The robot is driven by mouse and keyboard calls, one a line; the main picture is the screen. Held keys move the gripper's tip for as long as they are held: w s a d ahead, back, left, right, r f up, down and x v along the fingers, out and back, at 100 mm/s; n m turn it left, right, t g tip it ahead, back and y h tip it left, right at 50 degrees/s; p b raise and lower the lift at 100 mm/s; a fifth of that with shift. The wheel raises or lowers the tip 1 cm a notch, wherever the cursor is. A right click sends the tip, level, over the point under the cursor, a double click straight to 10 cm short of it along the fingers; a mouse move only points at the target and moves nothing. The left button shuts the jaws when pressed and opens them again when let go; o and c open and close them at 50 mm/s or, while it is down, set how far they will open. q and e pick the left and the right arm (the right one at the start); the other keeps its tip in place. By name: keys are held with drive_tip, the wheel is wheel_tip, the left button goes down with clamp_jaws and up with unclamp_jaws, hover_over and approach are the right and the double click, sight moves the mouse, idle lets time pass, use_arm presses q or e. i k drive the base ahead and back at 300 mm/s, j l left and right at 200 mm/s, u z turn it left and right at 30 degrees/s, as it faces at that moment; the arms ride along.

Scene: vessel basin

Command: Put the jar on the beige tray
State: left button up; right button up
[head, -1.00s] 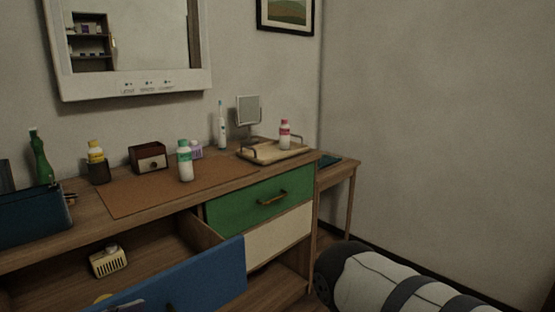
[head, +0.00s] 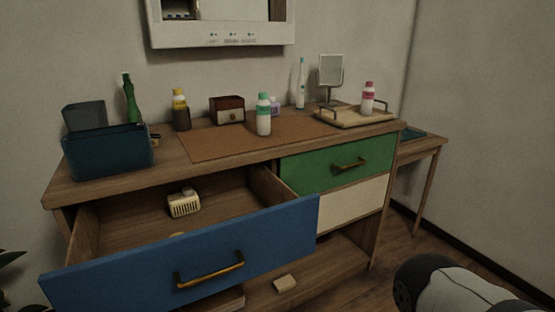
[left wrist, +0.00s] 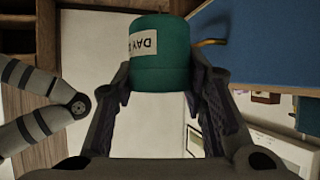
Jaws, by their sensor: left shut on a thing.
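The beige tray (head: 350,121) stands at the right end of the dresser top in the head view, with a pink-capped white bottle (head: 367,98) on it. The jar (left wrist: 165,60) is teal with a pale label reading "DAY", upside down in the left wrist view. My left gripper (left wrist: 162,88) is shut on the jar, with a finger on each side. The head view shows neither the jar nor the left gripper. My right gripper is not in view; an arm part of mine shows at the lower right of the head view.
The blue drawer (head: 190,255) is pulled out and holds a cream radio-like object (head: 184,203). A brown mat (head: 225,143) bears a green-capped bottle (head: 264,115). A small mirror (head: 331,72) stands behind the tray. The tray's middle looks partly free.

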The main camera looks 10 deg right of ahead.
sight(341, 119)
drive_tip(key=l+z, duration=0.1)
drive_tip(key=z, duration=0.3)
drive_tip(key=i+l+z, duration=0.1)
drive_tip(key=z, duration=0.25)
drive_tip(key=i+l+z, duration=0.1)
drive_tip(key=z, duration=0.3)
drive_tip(key=i+l+z, duration=0.1)
drive_tip(key=i+z, duration=0.5)
drive_tip(key=i+l+u, duration=0.1)
drive_tip(key=i+u, duration=0.15)
drive_tip(key=i, duration=0.25)
drive_tip(key=i+l+u, duration=0.3)
drive_tip(key=i, duration=0.2)
drive_tip(key=i+u, duration=0.15)
drive_tip(key=u, duration=0.25)
drive_tip(key=i+u, duration=0.1)
drive_tip(key=u, duration=0.3)
drive_tip(key=i+u, duration=0.15)
drive_tip(key=u, duration=0.25)
